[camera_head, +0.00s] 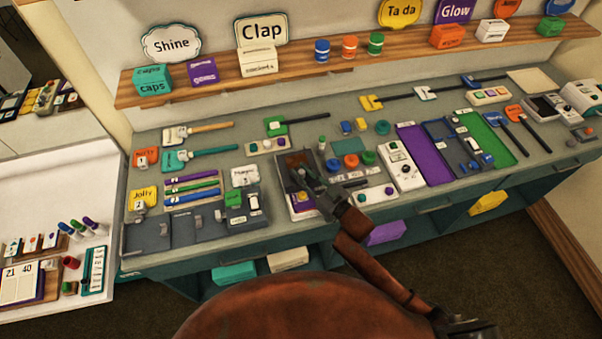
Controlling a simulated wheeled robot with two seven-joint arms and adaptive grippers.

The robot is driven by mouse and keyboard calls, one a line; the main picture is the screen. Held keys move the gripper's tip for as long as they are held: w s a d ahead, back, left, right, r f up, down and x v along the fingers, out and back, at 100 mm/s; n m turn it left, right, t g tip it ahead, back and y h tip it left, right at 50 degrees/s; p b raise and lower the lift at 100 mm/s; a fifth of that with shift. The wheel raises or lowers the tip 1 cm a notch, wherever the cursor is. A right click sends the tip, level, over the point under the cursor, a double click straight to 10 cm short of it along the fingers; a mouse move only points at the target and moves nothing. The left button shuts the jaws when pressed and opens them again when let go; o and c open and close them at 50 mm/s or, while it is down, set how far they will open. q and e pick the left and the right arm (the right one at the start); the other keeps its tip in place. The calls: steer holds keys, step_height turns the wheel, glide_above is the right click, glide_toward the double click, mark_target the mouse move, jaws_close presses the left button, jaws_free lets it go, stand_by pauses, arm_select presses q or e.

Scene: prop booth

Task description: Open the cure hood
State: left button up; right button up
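The gripper hides part of the unit. I cannot tell whether the fingers touch it, whether they are open, or whether the hood is raised. My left gripper is not in view.
A white panel with a green button (372,195) and a white control box (400,165) stand close to the right of my gripper. A grey device with a green button (243,207) is close on the left. Tools and trays crowd the bench; a wooden shelf (390,62) runs behind.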

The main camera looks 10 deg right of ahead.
steer(key=shift+o, duration=1.3)
steer(key=v, duration=1.2)
steer(key=shift+a, duration=0.1)
steer(key=shift+c, duration=0.2)
